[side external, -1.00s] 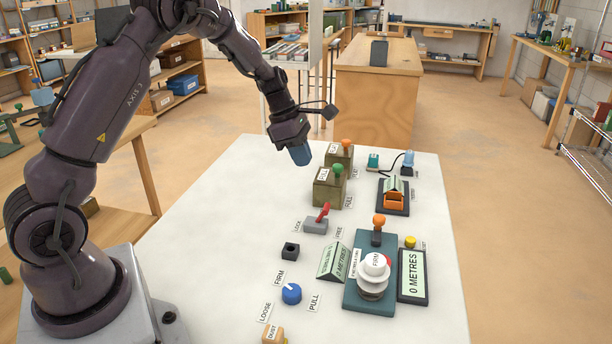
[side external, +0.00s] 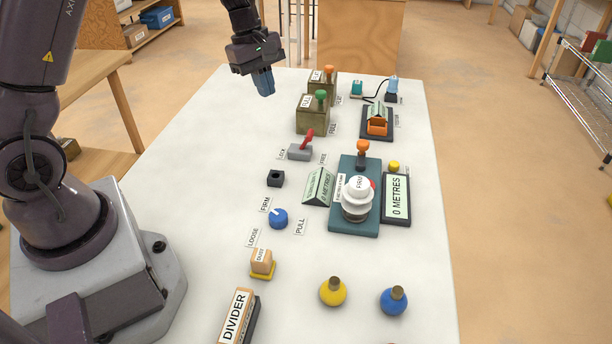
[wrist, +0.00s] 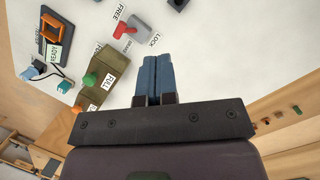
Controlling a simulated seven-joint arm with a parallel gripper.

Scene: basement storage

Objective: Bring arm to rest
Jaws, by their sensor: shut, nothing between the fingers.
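My gripper (side external: 265,84) hangs above the far left part of the white table (side external: 215,165) in the side view, its blue fingers pointing down. The fingers are together with nothing between them. The wrist view shows the shut blue fingers (wrist: 153,78) over the white table top, apart from the things on it. The nearest things to it are the olive boxes with a green knob (side external: 321,96) and an orange knob (side external: 328,71), to its right, and the red lever (side external: 306,139) on a grey base, nearer the camera.
A teal board (side external: 347,222) with a white stacked knob stands mid-table beside a "0 METRES" display (side external: 397,200). A blue dial (side external: 278,218), a divider block (side external: 238,318), a yellow bulb-shaped piece (side external: 333,292) and a blue one (side external: 393,301) stand nearer. The table's left strip is clear.

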